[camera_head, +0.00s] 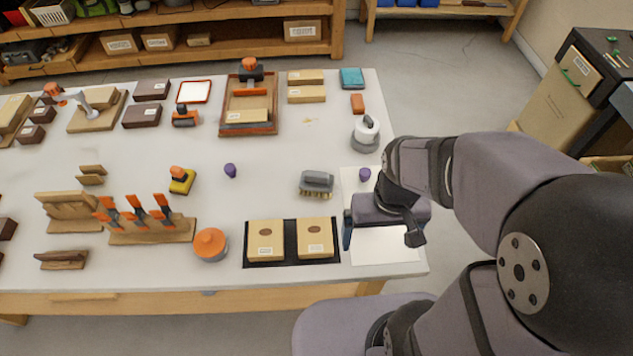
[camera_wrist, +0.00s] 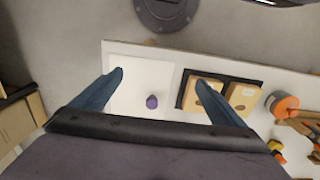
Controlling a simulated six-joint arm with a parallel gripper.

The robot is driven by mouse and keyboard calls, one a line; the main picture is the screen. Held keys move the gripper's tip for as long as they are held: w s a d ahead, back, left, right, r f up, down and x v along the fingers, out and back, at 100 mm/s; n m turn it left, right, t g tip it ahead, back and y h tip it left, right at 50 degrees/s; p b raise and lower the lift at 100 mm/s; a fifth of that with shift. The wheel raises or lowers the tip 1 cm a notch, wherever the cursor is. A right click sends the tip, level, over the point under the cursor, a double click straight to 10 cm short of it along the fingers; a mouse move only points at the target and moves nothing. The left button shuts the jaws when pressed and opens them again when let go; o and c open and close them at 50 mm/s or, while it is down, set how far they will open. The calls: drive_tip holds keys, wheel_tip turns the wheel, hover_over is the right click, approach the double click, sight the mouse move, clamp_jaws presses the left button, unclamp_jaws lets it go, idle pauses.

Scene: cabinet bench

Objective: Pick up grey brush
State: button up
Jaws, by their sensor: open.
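The grey brush (camera_head: 317,183) lies on the white bench in the head view, with its pale bristles facing the front edge. My gripper (camera_head: 380,238) is to the right of the brush and nearer the front edge, above a white sheet (camera_head: 398,252), apart from the brush. In the wrist view my gripper (camera_wrist: 160,78) shows two blue fingers spread wide with nothing between them. I cannot make out the brush in the wrist view.
Two tan boxes (camera_head: 266,241) sit on a black mat (camera_head: 291,262) in front of the brush. A purple piece (camera_head: 364,174) lies to its right, and a white kettle-like item (camera_head: 365,134) stands behind. An orange-lidded jar (camera_head: 210,245) stands left.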

wheel_tip(320, 180, up, 5)
drive_tip(key=n+t+h+b, duration=0.3)
drive_tip(key=n+t+b, duration=1)
drive_tip(key=n+b, duration=1.65)
hover_over(315, 183)
drive_tip(key=s+p, duration=0.3)
drive_tip(key=p, duration=0.1)
drive_tip(key=n, duration=0.4)
drive_tip(key=f, duration=1.5)
drive_tip(key=shift+w+a, duration=0.25)
drive_tip(key=shift+w, duration=0.05)
drive_tip(key=shift+b+x, duration=0.35)
drive_tip(key=shift+x, duration=3.3)
drive_tip(key=shift+d+r, duration=0.1)
drive_tip(key=shift+r, duration=0.1)
